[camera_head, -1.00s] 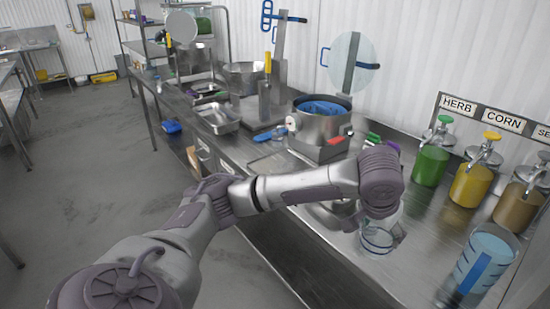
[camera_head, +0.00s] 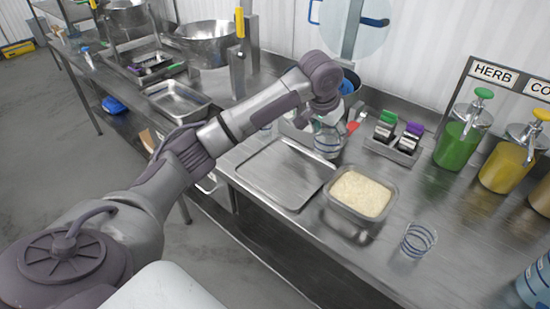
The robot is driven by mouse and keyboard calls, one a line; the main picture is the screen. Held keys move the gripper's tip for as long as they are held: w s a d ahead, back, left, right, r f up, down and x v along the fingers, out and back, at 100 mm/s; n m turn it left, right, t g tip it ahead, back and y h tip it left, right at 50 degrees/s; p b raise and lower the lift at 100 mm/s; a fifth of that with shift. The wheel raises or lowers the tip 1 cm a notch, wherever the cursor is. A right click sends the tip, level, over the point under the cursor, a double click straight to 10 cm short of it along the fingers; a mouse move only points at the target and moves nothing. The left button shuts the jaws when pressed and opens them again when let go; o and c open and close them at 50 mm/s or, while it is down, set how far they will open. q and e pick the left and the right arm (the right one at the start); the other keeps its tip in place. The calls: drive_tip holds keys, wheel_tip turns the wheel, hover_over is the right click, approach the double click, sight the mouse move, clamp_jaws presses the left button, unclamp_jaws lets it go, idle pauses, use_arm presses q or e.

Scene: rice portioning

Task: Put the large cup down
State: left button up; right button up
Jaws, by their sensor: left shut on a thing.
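My left gripper (camera_head: 325,117) is shut on a clear cup with blue bands (camera_head: 328,144), the large cup by its place in my grip. It hangs below my wrist, over the back of the steel counter, between the tray and the bottle rack. I cannot tell whether its base touches the counter. My wrist partly hides the cup's top and my fingers. A second clear cup with blue rings (camera_head: 418,240) stands on the counter at the right, apart from my gripper. My right gripper is not in view.
A pan of rice (camera_head: 360,194) sits in front of the held cup, beside a flat empty tray (camera_head: 285,172). A rack with green- and purple-topped items (camera_head: 393,145) and a green pump jar (camera_head: 457,145) stand to the right. A blue container (camera_head: 537,283) is at the right edge.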

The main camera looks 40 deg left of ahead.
use_arm(q)
drive_tip(key=s+a+f+p, duration=0.1)
drive_tip(key=a+f, duration=0.2)
drive_tip(key=s+a+f+p, duration=0.1)
drive_tip(key=a+f, duration=0.3)
drive_tip(key=s+a+f+p, duration=0.1)
drive_tip(key=a+f+p, duration=0.1)
drive_tip(key=a+f, duration=0.1)
drive_tip(key=shift+s+a+f, duration=0.25)
drive_tip(key=shift+s+f, duration=0.05)
drive_tip(key=shift+f, duration=0.05)
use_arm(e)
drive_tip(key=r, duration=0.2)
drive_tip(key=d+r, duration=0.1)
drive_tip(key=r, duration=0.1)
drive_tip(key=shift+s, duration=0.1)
use_arm(q)
drive_tip(key=shift+f, duration=0.15)
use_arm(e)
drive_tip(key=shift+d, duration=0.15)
use_arm(q)
drive_tip(key=o, duration=1.1)
drive_tip(key=shift+c, duration=0.2)
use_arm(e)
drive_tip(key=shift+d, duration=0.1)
